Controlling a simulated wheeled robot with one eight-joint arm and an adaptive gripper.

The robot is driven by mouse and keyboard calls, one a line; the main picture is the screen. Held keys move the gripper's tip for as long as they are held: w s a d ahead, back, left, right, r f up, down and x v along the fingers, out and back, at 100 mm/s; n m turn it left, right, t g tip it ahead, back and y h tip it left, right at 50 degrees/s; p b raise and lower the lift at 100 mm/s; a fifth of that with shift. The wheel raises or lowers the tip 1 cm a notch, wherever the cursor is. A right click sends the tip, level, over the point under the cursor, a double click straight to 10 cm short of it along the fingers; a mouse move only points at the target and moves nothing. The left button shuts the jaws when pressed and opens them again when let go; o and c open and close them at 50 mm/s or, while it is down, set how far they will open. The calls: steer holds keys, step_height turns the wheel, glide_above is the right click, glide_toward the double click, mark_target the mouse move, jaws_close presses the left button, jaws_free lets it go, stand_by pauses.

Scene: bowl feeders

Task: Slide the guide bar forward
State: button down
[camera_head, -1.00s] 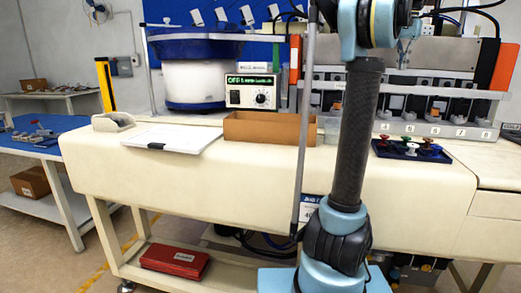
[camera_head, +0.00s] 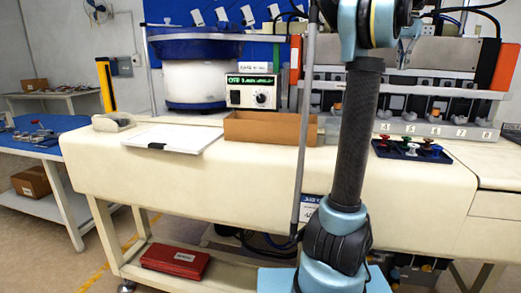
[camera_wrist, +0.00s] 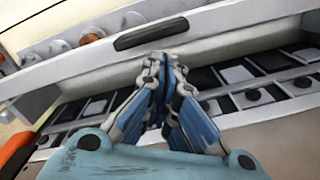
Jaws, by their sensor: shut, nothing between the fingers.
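The guide bar (camera_head: 450,91) is a long pale grey rail across the front of the feeder machine in the head view. In the wrist view the bar (camera_wrist: 235,42) runs diagonally across the picture, with a black handle (camera_wrist: 150,33) on it. My gripper (camera_wrist: 160,62) is shut and empty, its fingertips close together just below the handle and in front of the bar in the picture. I cannot tell whether they touch it. In the head view my gripper (camera_head: 408,48) is small and partly hidden by my arm.
Numbered feeder slots (camera_head: 440,128) line the machine below the bar. Orange end plates (camera_head: 505,67) stand at its side. A tray of coloured knobs (camera_head: 411,150), a cardboard box (camera_head: 268,128) and a control unit (camera_head: 252,92) sit on the worktop. The aisle at lower left is clear.

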steer(key=shift+f, duration=0.1)
steer(key=shift+f, duration=2.6)
